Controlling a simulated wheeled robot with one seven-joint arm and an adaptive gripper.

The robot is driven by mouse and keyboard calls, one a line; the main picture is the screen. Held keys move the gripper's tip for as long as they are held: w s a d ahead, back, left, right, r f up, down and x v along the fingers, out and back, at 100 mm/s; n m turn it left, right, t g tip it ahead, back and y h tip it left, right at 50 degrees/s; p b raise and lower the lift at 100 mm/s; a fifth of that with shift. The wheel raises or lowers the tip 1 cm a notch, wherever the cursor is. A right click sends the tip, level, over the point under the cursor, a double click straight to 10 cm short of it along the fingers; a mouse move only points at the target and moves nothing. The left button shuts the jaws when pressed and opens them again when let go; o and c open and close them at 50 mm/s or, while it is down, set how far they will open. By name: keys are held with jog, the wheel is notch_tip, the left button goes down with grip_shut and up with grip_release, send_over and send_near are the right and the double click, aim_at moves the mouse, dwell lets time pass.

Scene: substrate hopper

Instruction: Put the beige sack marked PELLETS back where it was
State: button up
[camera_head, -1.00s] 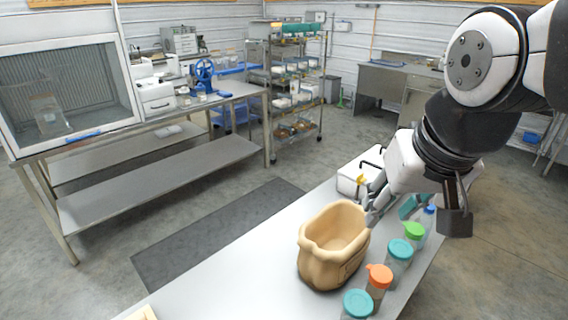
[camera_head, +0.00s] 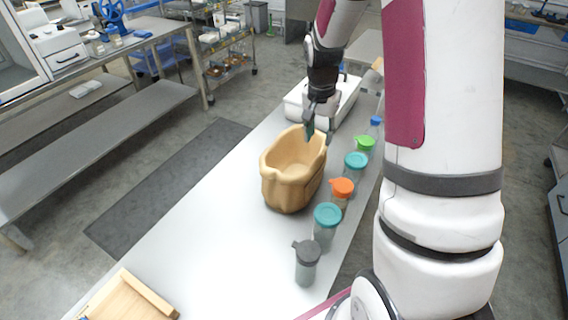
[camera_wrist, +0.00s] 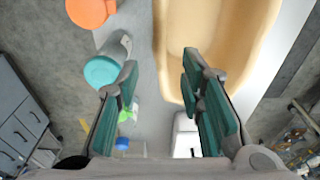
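The beige sack (camera_head: 277,187) stands upright and open-topped on the white table (camera_head: 215,235); I cannot read its marking now. Its smooth wall and rim also fill the upper middle of the wrist view (camera_wrist: 174,50). My gripper (camera_head: 318,130) points down at the sack's far right rim. In the wrist view my gripper's two green-padded fingers (camera_wrist: 160,100) are spread apart with nothing between them. The right finger overlaps the sack's edge in that view, the left one a teal-lidded jar. I cannot tell whether a finger touches the sack.
A row of lidded jars, including an orange-lidded one (camera_head: 342,188) and a grey-lidded one (camera_head: 307,264), lines the table's right edge. A white bin (camera_head: 345,98) stands beyond the sack. A wooden tray (camera_head: 130,300) is at the near left. The table left of the sack is clear.

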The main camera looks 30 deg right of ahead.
aim_at(317, 165)
jog(key=f, duration=0.4)
jog(key=d+f+p, duration=0.1)
jog(key=f, duration=0.4)
jog(key=w+f+p, duration=0.1)
jog(key=f, duration=0.4)
jog(key=shift+w+d, duration=0.1)
jog(key=shift+d, duration=0.15)
grip_shut()
